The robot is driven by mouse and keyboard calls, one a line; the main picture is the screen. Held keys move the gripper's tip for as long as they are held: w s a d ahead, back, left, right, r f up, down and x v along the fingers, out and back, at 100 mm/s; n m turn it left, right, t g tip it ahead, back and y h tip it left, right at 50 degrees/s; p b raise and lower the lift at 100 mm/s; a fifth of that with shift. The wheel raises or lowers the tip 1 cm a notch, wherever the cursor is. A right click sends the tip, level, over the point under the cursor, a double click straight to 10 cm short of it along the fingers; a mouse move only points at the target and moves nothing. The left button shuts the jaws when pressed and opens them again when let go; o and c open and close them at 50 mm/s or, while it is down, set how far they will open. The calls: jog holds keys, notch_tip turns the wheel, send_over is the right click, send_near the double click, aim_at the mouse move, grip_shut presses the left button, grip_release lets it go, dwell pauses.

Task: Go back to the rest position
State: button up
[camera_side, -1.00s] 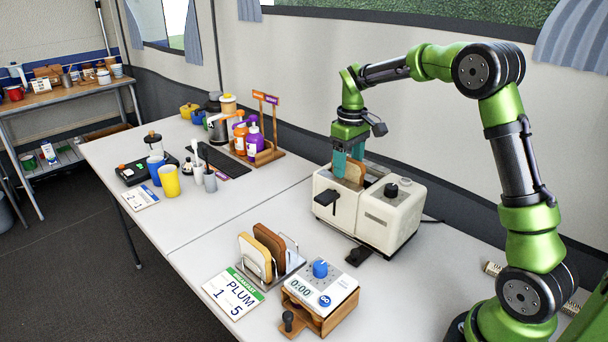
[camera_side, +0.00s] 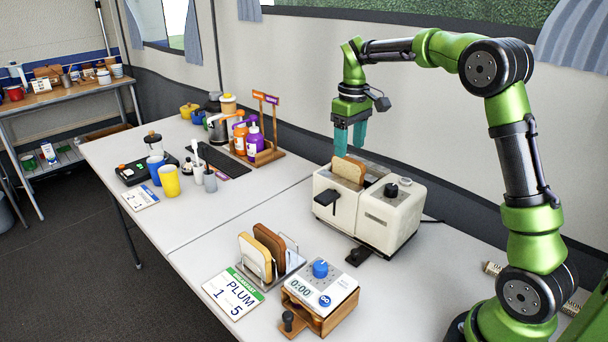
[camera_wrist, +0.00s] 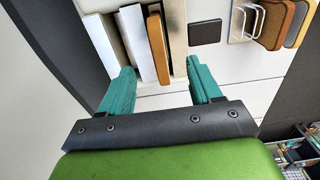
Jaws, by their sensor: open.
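My gripper (camera_side: 350,136) hangs above the cream toaster (camera_side: 376,222), with its teal fingers pointing down. It is open and empty. A slice of bread (camera_side: 348,171) stands in the toaster slot just below the fingertips, with its top sticking out. In the wrist view the gripper (camera_wrist: 163,85) shows a wide gap between its fingers. The bread (camera_wrist: 157,48) shows beyond that gap, in the toaster, apart from both fingers.
A wire rack (camera_side: 274,278) with bread slices stands in front of the toaster. A timer box (camera_side: 320,293) and a PLUM card (camera_side: 234,293) lie nearby. Bottles (camera_side: 254,139) in a wooden stand are at the back left. The tent wall is close behind the toaster.

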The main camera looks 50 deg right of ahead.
jog(key=shift+r, duration=0.8)
jog(key=shift+s+a+f+m, duration=0.15)
jog(key=shift+f+m, duration=0.2)
jog(key=shift+f, duration=0.15)
jog(key=shift+s+a+f+m, duration=0.1)
jog(key=shift+s+f+m, duration=0.05)
jog(key=shift+f+m, duration=0.25)
jog(key=s+a+r+m+t+y, duration=0.2)
jog(key=s+a+t, duration=0.5)
jog(key=s+a, duration=0.9)
jog(key=s+r, duration=0.1)
jog(key=s, duration=0.3)
jog(key=shift+s+a, duration=0.15)
